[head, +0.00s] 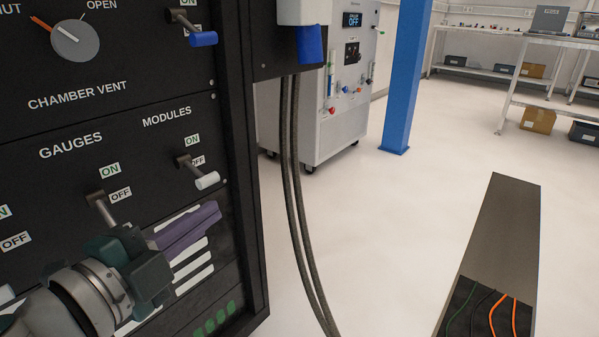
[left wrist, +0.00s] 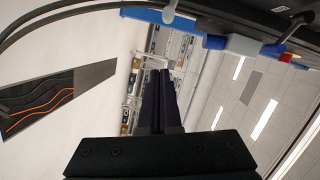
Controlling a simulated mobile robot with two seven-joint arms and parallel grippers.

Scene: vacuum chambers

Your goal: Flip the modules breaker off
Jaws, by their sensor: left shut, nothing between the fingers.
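The modules breaker (head: 207,180) is a grey lever with a white tip on the black panel in the head view. It sticks out and slants down to the right, its tip beside and below the OFF label (head: 198,160). The ON label (head: 192,140) is above it. My left gripper (head: 214,212) is shut and empty, just below the breaker's tip, with a gap visible between them in the picture. Its closed fingers also show in the left wrist view (left wrist: 160,75). My right gripper is not in view.
The gauges lever (head: 100,203) is left of the modules breaker, close above my left wrist. A blue-tipped lever (head: 203,39) and the chamber vent knob (head: 75,42) are higher up. Dark cables (head: 293,190) hang right of the rack. Open floor (head: 400,220) lies beyond.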

